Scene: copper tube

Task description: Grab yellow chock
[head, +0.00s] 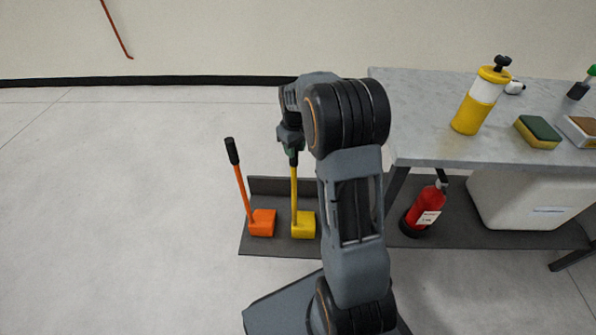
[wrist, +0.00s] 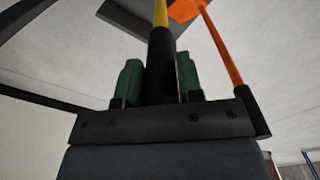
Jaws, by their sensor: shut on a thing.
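The yellow chock (head: 303,226) stands on a dark low shelf, with its yellow handle rising upright from it in the head view. My gripper (head: 292,152) is at the top of that handle. In the wrist view, the black grip of the yellow chock (wrist: 161,60) runs between the two green fingers of my gripper (wrist: 160,82), which are shut on it. An orange chock (head: 262,223) with a tilted orange handle and black grip stands just left of the yellow one. It also shows in the wrist view (wrist: 222,42), to the right.
A grey table (head: 425,135) stands to the right, bearing a yellow and white bottle (head: 480,98) and a sponge (head: 537,132). A red fire extinguisher (head: 427,208) and a white bin (head: 520,200) are under it. The floor (head: 120,220) at left is clear.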

